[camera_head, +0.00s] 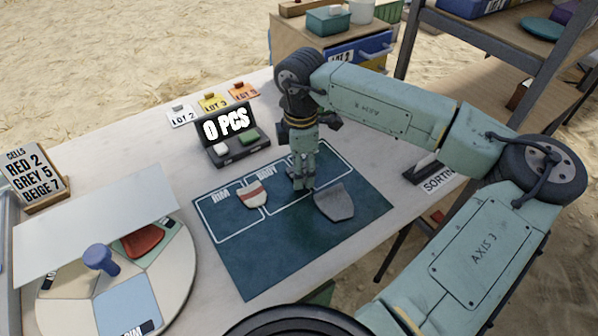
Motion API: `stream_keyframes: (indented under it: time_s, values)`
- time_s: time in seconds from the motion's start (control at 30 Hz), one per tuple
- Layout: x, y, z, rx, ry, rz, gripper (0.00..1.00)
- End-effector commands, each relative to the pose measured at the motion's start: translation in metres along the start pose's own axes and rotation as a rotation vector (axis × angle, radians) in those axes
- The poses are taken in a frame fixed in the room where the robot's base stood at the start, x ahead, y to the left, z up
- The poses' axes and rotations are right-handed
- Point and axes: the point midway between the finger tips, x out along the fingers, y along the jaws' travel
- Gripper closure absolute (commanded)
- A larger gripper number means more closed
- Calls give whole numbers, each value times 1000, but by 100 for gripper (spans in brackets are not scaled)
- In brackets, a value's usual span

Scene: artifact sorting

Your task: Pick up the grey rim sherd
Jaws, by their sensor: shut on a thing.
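The grey rim sherd (334,203) is a flat, dark grey, wedge-like piece on the right part of the teal mat (258,268), just right of the marked boxes. My gripper (304,186) points down at the sherd's upper left edge, its jaws shut on it. The fingertips are small here, and I cannot tell whether the sherd is clear of the mat. A cream sherd with a red band (252,196) lies to the left, across the line between the box marked RIM and the one marked BODY.
A round sectioned tray (178,262) with a blue knob (101,258), a red piece and a pale panel over it stands at left. A counter reading 0 PCS (226,125) and lot cards stand behind the mat. A SORTING sign (437,180) stands at right. The mat's front is clear.

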Motion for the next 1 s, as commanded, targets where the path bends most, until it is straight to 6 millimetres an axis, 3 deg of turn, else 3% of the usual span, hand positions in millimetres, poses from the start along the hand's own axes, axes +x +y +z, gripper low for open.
stream_keyframes:
  time_s: [0.37, 0.63, 1.0]
  values:
    - [-4, 0, 0, 1, -1, 0, 75]
    - [-33, 1, 1, 2, -4, 3, 75]
    - [-39, -72, -53, -5, -5, 2, 75]
